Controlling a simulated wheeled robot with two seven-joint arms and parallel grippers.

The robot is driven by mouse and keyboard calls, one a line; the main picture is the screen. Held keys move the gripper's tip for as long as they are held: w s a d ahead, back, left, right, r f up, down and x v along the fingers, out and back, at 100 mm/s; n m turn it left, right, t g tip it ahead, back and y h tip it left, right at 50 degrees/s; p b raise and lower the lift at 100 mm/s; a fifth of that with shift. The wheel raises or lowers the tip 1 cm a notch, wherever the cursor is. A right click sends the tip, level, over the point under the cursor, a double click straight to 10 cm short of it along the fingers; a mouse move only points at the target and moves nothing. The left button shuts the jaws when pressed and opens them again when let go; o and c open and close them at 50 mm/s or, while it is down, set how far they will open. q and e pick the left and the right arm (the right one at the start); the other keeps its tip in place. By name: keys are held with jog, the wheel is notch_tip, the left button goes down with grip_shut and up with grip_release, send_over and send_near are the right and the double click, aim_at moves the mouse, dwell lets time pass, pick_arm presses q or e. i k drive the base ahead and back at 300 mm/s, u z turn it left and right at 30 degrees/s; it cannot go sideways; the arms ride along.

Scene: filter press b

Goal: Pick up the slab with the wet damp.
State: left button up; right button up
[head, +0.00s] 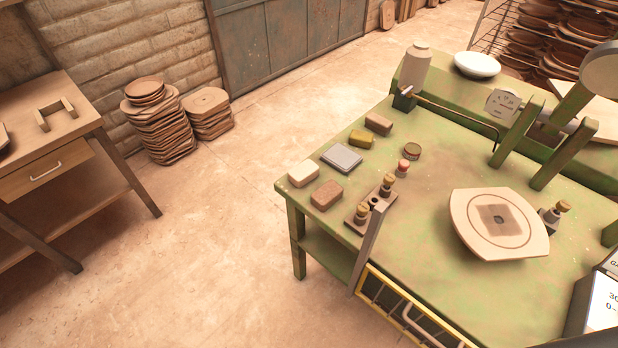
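A pale slab (472,232) with rounded sides and squared corners lies on the green table (400,255), towards the right. It has a ring line, a darker brownish square patch around its centre and a small dark hole in the middle. Whether that patch is damp I cannot tell for certain. It looks slightly raised or tilted above the tabletop; what is under it is hidden. More brown slabs stand in two stacks (160,135) (207,112) on the floor by the brick wall. Neither of my grippers is in view.
Several small blocks, including a white one (303,173), a brown one (326,195) and a grey pad (341,158), lie along the table's left side. A holder with knobbed pieces (371,207) stands near the front. Green posts (517,133) rise behind the slab. A display (602,302) is at right.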

aim_at(328, 194)
jog(key=z, duration=0.8)
jog(key=k, duration=0.45)
jog(key=z, duration=0.85)
